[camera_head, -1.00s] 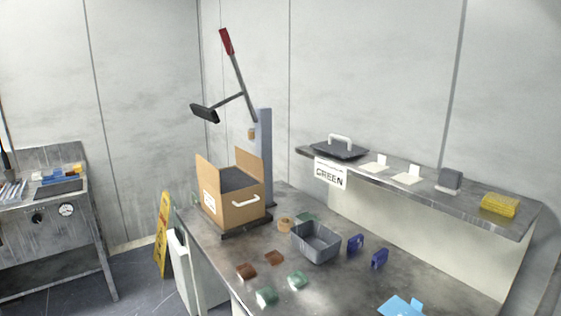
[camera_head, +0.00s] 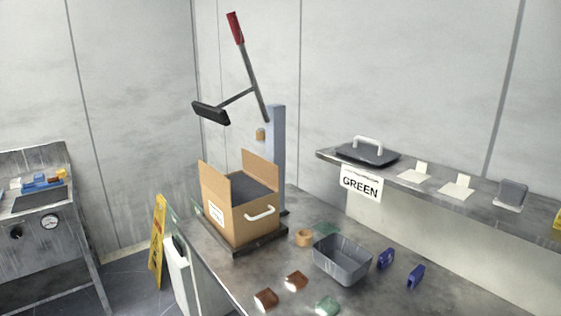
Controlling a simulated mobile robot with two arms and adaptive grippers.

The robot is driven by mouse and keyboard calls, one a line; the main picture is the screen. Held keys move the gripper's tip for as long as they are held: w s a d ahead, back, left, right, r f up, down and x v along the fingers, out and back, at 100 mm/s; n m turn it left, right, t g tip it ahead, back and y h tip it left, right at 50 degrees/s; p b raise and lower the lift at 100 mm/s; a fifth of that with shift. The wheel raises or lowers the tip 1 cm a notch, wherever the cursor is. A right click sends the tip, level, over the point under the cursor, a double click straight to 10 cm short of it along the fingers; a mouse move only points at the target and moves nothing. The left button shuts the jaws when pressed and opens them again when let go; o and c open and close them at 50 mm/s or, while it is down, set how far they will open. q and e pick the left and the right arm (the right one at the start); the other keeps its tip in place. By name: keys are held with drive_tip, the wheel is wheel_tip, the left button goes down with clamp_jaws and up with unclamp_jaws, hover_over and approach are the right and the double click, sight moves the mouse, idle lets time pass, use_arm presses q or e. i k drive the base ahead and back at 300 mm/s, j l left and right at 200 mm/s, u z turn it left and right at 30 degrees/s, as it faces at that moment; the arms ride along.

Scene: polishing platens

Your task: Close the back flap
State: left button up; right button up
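An open cardboard box (camera_head: 252,227) stands on a dark base plate (camera_head: 258,245) near the back left corner of the table. Two of its flaps stand up: one on the left (camera_head: 214,183) and one at the back right (camera_head: 261,168). The box's inside looks dark grey. A white handle (camera_head: 260,213) is on its front right side and a white label on its left side. I cannot tell which upright flap is the back one. Neither of my grippers shows.
A press with a red-handled lever (camera_head: 236,28) and grey post (camera_head: 277,150) rises behind the box. A grey bin (camera_head: 342,259), tape roll (camera_head: 304,238), blue dispensers (camera_head: 387,258) and small brown and green pieces lie to the right and in front. A shelf (camera_head: 420,184) runs along the right.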

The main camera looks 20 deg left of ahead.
sight(266, 171)
drive_tip(key=i+j+z, duration=0.15)
drive_tip(key=j, duration=0.55)
drive_tip(key=i+j+z, duration=0.1)
drive_tip(key=j, duration=0.65)
drive_tip(key=i+j+z, duration=0.15)
drive_tip(key=j, duration=0.6)
drive_tip(key=i+j+z, duration=0.1)
drive_tip(key=j, duration=0.65)
